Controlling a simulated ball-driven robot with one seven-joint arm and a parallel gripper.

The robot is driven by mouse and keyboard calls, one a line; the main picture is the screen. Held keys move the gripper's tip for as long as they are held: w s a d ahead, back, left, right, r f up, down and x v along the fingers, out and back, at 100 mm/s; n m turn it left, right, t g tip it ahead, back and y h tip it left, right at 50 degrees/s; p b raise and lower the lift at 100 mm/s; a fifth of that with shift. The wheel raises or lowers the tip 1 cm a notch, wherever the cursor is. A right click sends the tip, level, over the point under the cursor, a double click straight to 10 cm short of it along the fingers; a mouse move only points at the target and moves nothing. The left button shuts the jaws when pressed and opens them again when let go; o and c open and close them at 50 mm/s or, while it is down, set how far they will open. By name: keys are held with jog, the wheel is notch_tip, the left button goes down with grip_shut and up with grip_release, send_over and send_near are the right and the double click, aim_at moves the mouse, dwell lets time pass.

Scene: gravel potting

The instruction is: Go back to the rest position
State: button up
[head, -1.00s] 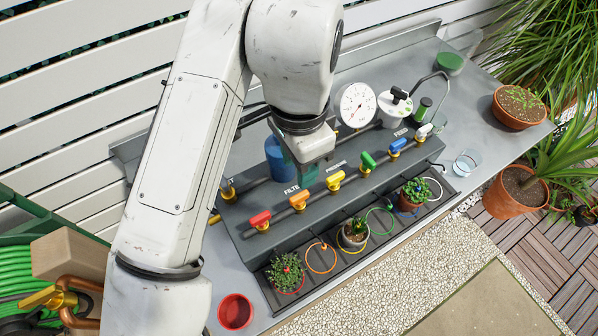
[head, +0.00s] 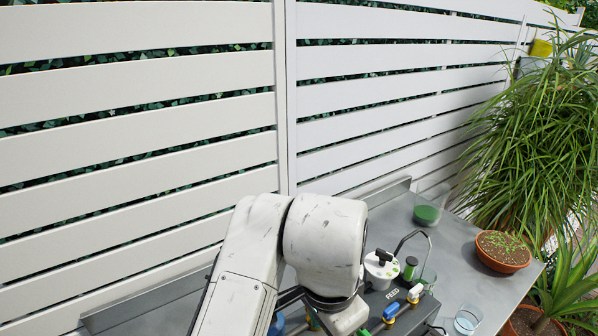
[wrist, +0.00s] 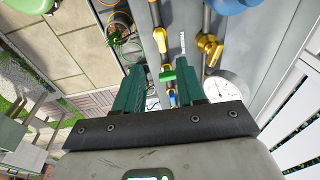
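My gripper (wrist: 160,82) shows in the wrist view with its two green fingers apart and nothing held between them. A green valve handle (wrist: 181,74) and a blue one (wrist: 173,98) show beyond the gap, on the bench below. In the head view my arm rises from the bottom edge and bends over the bench. The gripper is mostly hidden or out of frame there, so its exact height above the bench cannot be told.
The grey bench (head: 455,245) holds a white-lidded container (head: 381,266), a glass (head: 467,320) and a terracotta pot (head: 503,252). A slatted white fence (head: 130,130) stands behind. The wrist view shows yellow valve handles (wrist: 160,40), a gauge (wrist: 226,88) and potted plants (wrist: 119,24).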

jog(key=w+d+f+n+t+h, duration=0.1)
jog(key=d+f, duration=0.1)
jog(key=d, duration=0.6)
jog(key=w+d+f+n+t+h, duration=0.1)
jog(key=w+d+f+h, duration=0.1)
jog(key=d, duration=0.7)
jog(key=s+d+f+n, duration=0.3)
jog(key=s+d+f, duration=0.25)
jog(key=d, duration=0.35)
jog(key=s+a+f+n+g+y, duration=0.1)
jog(key=s+f+n, duration=0.2)
jog(key=s+f, duration=0.4)
jog(key=s+a+f+n+g+y, duration=0.1)
jog(key=s+a+f+n+y, duration=0.1)
jog(key=s+f, duration=0.6)
jog(key=s, duration=0.6)
jog(key=shift+f+n+y, duration=0.15)
jog(key=shift+n+y, duration=0.15)
jog(key=shift+n, duration=0.1)
